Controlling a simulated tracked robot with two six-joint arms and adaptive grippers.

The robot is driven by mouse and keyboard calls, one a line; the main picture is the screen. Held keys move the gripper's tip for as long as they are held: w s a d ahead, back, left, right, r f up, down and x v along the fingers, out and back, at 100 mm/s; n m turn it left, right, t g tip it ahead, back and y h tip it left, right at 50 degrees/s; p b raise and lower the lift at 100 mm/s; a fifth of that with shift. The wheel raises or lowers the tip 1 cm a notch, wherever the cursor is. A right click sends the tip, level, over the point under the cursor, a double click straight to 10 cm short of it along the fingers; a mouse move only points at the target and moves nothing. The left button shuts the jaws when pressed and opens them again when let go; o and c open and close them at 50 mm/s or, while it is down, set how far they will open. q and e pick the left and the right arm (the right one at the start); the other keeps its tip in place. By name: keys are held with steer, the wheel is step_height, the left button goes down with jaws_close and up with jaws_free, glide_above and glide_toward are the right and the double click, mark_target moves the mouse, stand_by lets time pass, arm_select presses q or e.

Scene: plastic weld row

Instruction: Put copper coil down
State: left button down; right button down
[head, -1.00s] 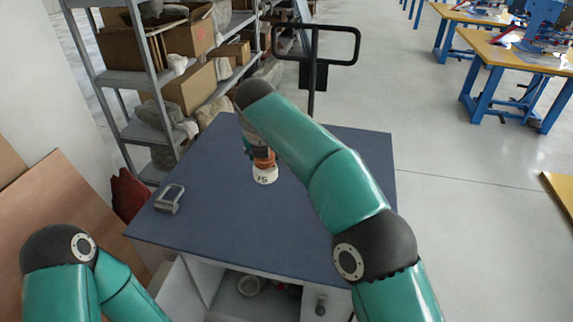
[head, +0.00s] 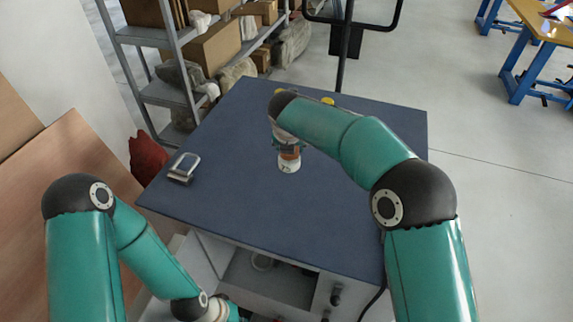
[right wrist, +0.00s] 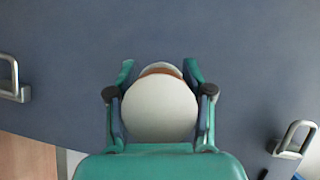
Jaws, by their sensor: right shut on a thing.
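The copper coil (head: 289,161) shows an orange-brown band and a white end over the blue tabletop (head: 330,210). In the head view it is upright below my right gripper (head: 286,146). In the right wrist view the coil's round white end (right wrist: 160,108) fills the space between the teal fingers of my right gripper (right wrist: 158,72), with an orange strip behind it. The right gripper is shut on the coil. I cannot tell whether its base touches the tabletop. My left arm reaches the bottom edge; its gripper is not in view.
A grey metal clasp-like part (head: 184,168) lies near the table's left edge. Small yellow items (head: 328,100) are at the back edge. Shelves with boxes (head: 212,48) stand behind left. A brown panel (head: 85,165) leans at left. The front middle of the tabletop is clear.

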mark_target(289, 158)
step_height(289, 158, down, 7)
steer(key=shift+f, duration=0.2)
steer(key=shift+c, duration=1.9)
jaws_free()
steer(key=shift+s, duration=0.1)
steer(key=shift+r, duration=0.1)
steer(key=b+v, duration=0.1)
steer(key=v, duration=1)
steer(key=shift+s+r, duration=0.25)
steer(key=shift+r, duration=0.1)
steer(key=shift+s, duration=0.1)
